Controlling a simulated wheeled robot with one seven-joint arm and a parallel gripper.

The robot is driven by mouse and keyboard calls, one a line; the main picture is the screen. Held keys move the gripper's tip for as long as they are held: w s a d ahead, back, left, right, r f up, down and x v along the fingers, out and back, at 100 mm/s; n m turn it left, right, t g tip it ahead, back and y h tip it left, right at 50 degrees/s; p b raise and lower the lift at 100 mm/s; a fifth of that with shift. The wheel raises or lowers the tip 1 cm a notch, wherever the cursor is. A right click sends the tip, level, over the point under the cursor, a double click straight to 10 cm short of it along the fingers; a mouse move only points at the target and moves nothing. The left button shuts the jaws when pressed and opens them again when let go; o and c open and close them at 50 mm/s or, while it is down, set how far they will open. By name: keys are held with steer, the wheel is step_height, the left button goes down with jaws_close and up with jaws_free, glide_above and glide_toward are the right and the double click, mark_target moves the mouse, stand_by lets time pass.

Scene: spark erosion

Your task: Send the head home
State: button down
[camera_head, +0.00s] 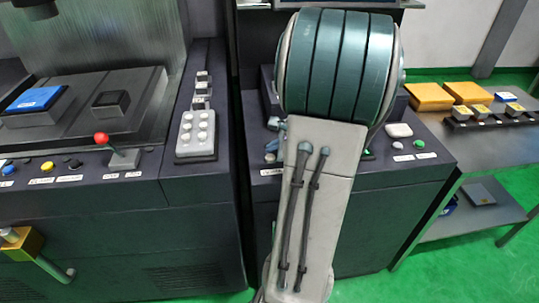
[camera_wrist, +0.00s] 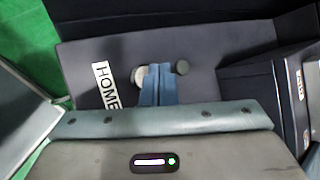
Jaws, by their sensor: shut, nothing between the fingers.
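In the wrist view, a white label reading HOME (camera_wrist: 104,85) is on a dark panel. A pale round button (camera_wrist: 138,76) is right of the label, partly behind my gripper's fingers. Whether the fingertips touch the panel or the pale button, I cannot tell. In the head view, my arm hides much of this console (camera_head: 400,195). A dark cylindrical part (camera_head: 35,8), possibly the machine's head, hangs at the top left.
In the head view, the left machine has a red-knobbed lever (camera_head: 101,139), a grey keypad (camera_head: 197,134) and a blue block (camera_head: 35,99). A green button (camera_head: 419,144) is on the console's right. A side table (camera_head: 482,155) holds orange blocks (camera_head: 430,96). Green floor shows at right.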

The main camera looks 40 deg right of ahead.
steer(key=shift+r+p, duration=1.95)
steer(key=shift+r, duration=0.6)
steer(key=shift+a, duration=0.1)
steer(key=s+a+r+n+g+y, duration=0.1)
steer(key=a+r+n+g+y, duration=0.15)
steer(key=a+n, duration=1.05)
steer(key=s+a+r+n+g+h, duration=0.2)
steer(key=s+a+n+g+h, duration=0.1)
steer(key=s+a+n, duration=0.8)
steer(key=a+h, duration=0.1)
steer(key=a, duration=0.1)
steer(key=shift+a+r+n+g, duration=0.3)
steer(key=shift+r+n+g, duration=0.05)
steer(key=shift+n, duration=0.05)
